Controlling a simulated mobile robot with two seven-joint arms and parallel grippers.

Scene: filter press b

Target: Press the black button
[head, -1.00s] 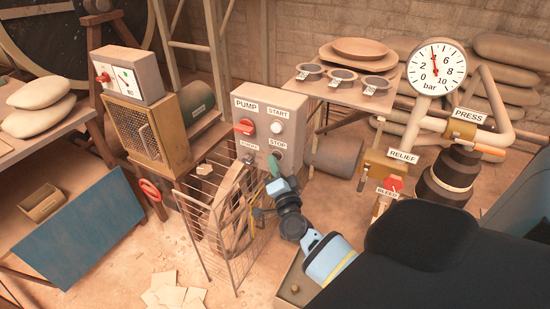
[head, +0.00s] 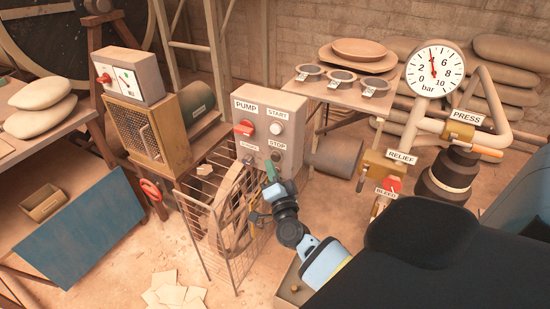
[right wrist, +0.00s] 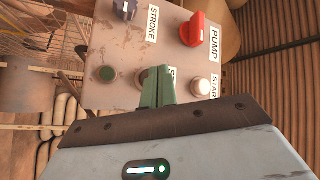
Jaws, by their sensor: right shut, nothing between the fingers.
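The grey control box (head: 262,118) stands in the middle of the head view. Its dark, blackish button (head: 276,155) sits under the STOP label at the lower right of the panel. In the right wrist view the shut fingers (right wrist: 157,85) partly cover the STOP label. I cannot tell whether they touch the panel. My left gripper is not in view.
A red PUMP switch (head: 245,128), a white START button (head: 276,128) and the STROKE knob (head: 248,159) share the panel. A wire cage (head: 215,240) stands below left. A pressure gauge (head: 434,69) and the red bleed handle (head: 393,184) are at right.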

